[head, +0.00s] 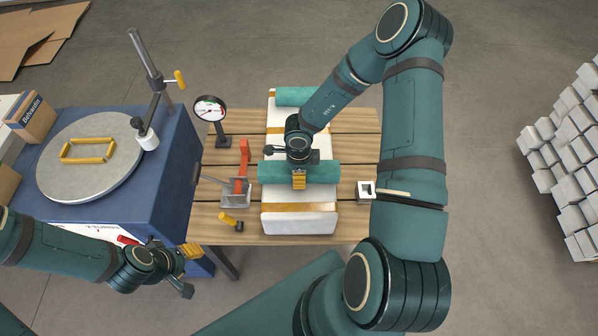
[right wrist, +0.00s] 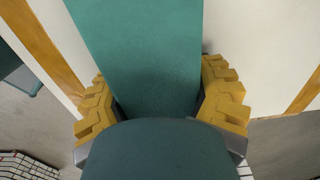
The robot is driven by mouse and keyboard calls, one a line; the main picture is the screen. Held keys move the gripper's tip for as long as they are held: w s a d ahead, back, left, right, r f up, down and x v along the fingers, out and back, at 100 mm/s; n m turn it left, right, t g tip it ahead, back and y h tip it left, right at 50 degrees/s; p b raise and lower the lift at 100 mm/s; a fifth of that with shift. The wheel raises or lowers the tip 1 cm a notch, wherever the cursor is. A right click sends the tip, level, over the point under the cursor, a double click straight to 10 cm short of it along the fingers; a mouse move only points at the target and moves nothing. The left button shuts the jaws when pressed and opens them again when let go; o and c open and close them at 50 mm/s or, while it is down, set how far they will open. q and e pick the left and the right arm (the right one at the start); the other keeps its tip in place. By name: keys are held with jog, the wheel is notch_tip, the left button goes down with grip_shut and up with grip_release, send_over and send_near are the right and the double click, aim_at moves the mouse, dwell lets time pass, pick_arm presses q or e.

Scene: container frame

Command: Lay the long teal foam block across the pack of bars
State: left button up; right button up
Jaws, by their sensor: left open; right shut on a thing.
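The long teal foam block (head: 325,171) lies crosswise over the white pack of bars (head: 300,222), its ends reaching past both sides. My right gripper (head: 299,180) is above the middle of the pack, shut on this block. In the right wrist view the teal block (right wrist: 145,60) runs between the two yellow fingers, with the white pack (right wrist: 235,35) on both sides. Whether the block touches the pack is hard to tell. A second teal block (head: 291,96) lies across the far end, partly behind my arm. My left gripper (head: 190,250) is open and empty by the table's front left corner.
The slatted table (head: 350,150) also holds a dial gauge (head: 210,110), a red-handled strapping tool (head: 243,165), a small yellow-handled hammer (head: 230,220) and a white block (head: 366,190). A blue bench with a round turntable (head: 90,185) stands left. Stacked bars (head: 570,150) stand far right.

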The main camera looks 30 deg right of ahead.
jog(key=o, duration=1.1)
jog(key=shift+r, duration=0.1)
notch_tip(320, 180, up, 12)
jog(key=shift+f, duration=0.1)
jog(key=shift+s, duration=0.1)
